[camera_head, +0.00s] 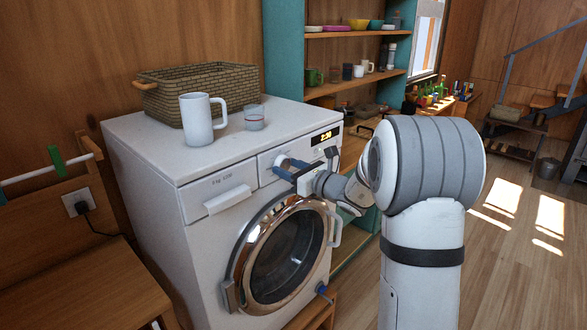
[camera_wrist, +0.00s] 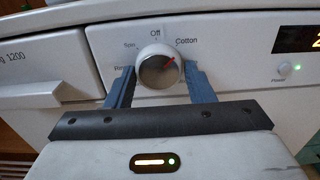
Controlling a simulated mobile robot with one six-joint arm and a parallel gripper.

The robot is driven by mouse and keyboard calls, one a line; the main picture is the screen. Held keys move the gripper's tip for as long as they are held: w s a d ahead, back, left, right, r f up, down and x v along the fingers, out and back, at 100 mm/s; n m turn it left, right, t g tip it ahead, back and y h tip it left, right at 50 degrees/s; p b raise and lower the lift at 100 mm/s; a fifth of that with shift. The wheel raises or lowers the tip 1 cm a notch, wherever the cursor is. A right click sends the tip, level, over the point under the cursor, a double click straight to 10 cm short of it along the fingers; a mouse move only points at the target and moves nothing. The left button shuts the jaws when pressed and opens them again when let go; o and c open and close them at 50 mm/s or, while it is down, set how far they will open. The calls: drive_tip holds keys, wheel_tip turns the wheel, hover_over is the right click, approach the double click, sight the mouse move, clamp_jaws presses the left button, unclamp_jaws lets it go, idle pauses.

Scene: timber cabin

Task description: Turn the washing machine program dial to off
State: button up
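The washing machine (camera_head: 250,190) is white with a round chrome-rimmed door. Its program dial (camera_wrist: 153,75) is a round silver-white knob with a red mark at its upper right, pointing toward the word Cotton. Off is printed above the dial, Spin to its upper left, and a partly covered word to its left. My gripper (camera_wrist: 158,70) has one blue-grey finger on each side of the dial, with narrow gaps seeming to show between fingers and knob. In the head view my gripper (camera_head: 283,167) reaches the front panel; the dial is mostly hidden there by the fingers.
A lit display (camera_wrist: 300,38) and a Power button (camera_wrist: 284,68) are right of the dial. A detergent drawer (camera_head: 228,199) is left of it. A white mug (camera_head: 198,120), a glass (camera_head: 254,118) and a wicker basket (camera_head: 200,85) stand on the machine. A door handle (camera_head: 335,228) sticks out below my gripper.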

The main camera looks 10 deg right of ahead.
drive_tip(key=c, duration=0.5)
drive_tip(key=shift+d, duration=0.5)
drive_tip(key=shift+s+a, duration=0.1)
drive_tip(key=shift+a, duration=0.25)
drive_tip(key=shift+c, duration=0.2)
drive_tip(key=n+b, duration=0.2)
drive_tip(key=b, duration=0.3)
drive_tip(key=shift+f, duration=0.2)
drive_tip(key=n+b, duration=0.1)
drive_tip(key=b, duration=0.2)
drive_tip(key=shift+n, duration=0.4)
drive_tip(key=n+b, duration=0.3)
drive_tip(key=b, duration=0.2)
drive_tip(key=shift+r+b, duration=0.1)
drive_tip(key=shift+b, duration=0.3)
drive_tip(key=n+b, duration=0.1)
drive_tip(key=b, duration=0.1)
drive_tip(key=shift+r+n+b, duration=0.25)
drive_tip(key=shift+n+b, duration=0.15)
drive_tip(key=shift+r+n, duration=0.2)
drive_tip(key=shift+n, duration=0.1)
